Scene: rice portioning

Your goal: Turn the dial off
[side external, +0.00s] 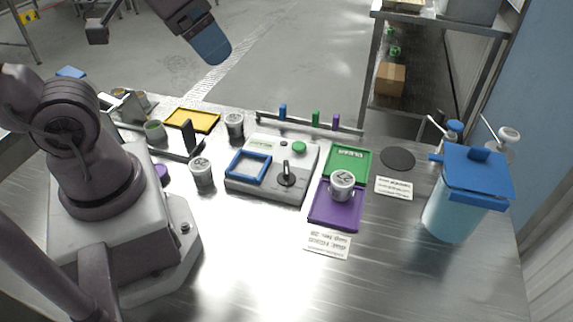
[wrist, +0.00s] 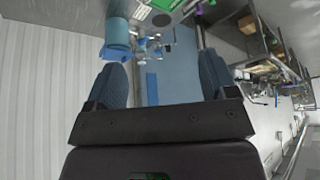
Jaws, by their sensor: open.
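The dial (side external: 287,177) is a dark knob with a raised handle on the front right of a grey machine (side external: 268,196). The machine also carries a blue square frame (side external: 235,164) and a green button (side external: 299,147). The dial's setting is too small to read. My gripper shows at the top of the side external view as a blue finger (side external: 211,45), high above and behind the table, well away from the dial. In the wrist view my gripper (wrist: 170,80) has its two blue fingers wide apart with nothing between them. The dial is not visible in the wrist view.
A blue-lidded container (side external: 456,212) stands at the right. Other cups (side external: 202,172) and a yellow tray (side external: 192,120) are left. The front table is mostly clear.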

